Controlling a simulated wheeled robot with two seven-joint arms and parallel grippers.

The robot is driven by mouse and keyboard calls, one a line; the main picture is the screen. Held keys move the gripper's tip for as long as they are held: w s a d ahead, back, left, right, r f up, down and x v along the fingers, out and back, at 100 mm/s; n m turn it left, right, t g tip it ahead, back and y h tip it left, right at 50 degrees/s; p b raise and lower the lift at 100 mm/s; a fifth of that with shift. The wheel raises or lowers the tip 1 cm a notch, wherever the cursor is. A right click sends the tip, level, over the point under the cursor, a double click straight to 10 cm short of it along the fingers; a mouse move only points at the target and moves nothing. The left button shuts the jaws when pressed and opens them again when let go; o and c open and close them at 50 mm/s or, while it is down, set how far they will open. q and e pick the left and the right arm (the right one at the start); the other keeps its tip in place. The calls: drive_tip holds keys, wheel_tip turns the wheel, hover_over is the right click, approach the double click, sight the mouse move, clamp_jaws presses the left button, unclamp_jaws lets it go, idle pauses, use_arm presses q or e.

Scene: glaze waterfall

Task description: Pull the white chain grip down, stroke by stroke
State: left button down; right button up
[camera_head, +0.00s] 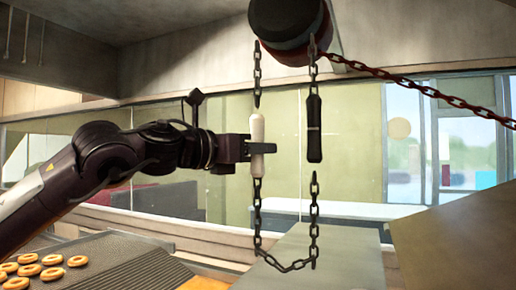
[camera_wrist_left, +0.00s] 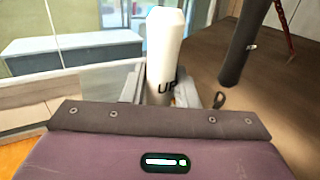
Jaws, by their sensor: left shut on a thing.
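The white chain grip (camera_head: 257,131) hangs upright on the left strand of a dark chain (camera_head: 257,215). In the left wrist view the white grip (camera_wrist_left: 163,48) stands upright in front of the gripper and bears the letters "UP". My left gripper (camera_head: 262,148) is shut around the lower half of the white grip. A black chain grip (camera_head: 314,128) hangs on the right strand, at about the same height, apart from my gripper. It also shows in the left wrist view (camera_wrist_left: 243,45). My right gripper is not in view.
A dark red-and-black hoist drum (camera_head: 286,28) hangs above the strands. A rust-red chain (camera_head: 420,88) runs from it to the right. Several glazed rings (camera_head: 30,270) lie at lower left beside a ridged grey surface (camera_head: 115,265). A brown panel (camera_head: 460,235) stands at lower right.

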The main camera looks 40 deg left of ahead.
sight(251, 132)
use_arm(q)
wheel_tip(251, 132, down, 15)
drive_tip(key=b, duration=1.2)
drive_tip(key=shift+w+r, duration=0.1)
drive_tip(key=shift+r, duration=0.05)
wheel_tip(251, 132, up, 18)
drive_tip(key=p, duration=1.6)
drive_tip(key=shift+f+b, duration=0.2)
drive_tip(key=shift+b, duration=0.1)
